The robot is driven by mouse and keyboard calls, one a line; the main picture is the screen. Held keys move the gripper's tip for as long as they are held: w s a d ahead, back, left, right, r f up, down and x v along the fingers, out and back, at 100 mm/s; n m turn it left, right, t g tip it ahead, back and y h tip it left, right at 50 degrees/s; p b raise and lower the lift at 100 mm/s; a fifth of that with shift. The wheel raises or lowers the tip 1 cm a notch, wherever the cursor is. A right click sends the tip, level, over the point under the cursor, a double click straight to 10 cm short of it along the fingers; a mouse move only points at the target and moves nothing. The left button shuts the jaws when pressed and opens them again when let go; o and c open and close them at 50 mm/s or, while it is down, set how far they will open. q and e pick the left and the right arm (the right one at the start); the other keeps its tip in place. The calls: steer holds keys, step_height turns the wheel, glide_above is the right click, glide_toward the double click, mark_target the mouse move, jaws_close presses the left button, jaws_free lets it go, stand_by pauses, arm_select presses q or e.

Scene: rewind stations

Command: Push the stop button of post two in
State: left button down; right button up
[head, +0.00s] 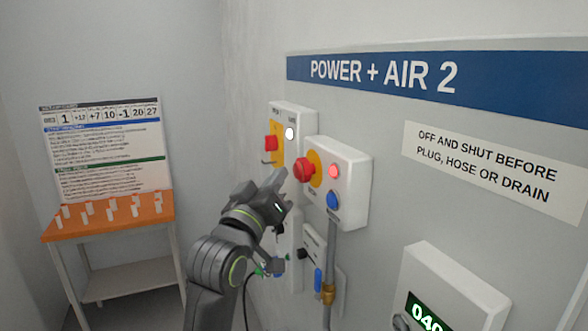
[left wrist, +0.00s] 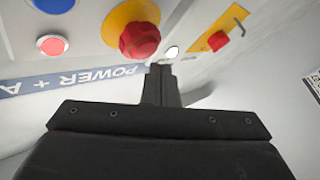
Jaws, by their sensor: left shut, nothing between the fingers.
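The stop button (head: 303,170) is a red mushroom knob on a yellow disc, on a white wall box (head: 351,160) under the "POWER + AIR 2" sign. The knob stands out from the disc. My left gripper (head: 281,180) is shut and empty, its tips just left of and slightly below the knob. In the left wrist view the shut fingers (left wrist: 161,72) point toward the wall, and the red knob (left wrist: 138,40) is close to their left. I cannot tell whether they touch it. My right gripper is not in view.
A red lamp (head: 333,171) and blue button (head: 334,201) share the box. Left of it is another white box (head: 293,119) with a red switch on yellow. A display unit (head: 458,291) is at lower right. An orange-topped table (head: 100,228) stands at left.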

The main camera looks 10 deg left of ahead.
arm_select(q)
steer(key=shift+a, duration=0.1)
steer(key=s+a+p, duration=0.1)
steer(key=a, duration=0.1)
steer(key=s+a+p, duration=0.1)
steer(key=a, duration=0.1)
steer(key=shift+s+p, duration=0.4)
stand_by(0.5)
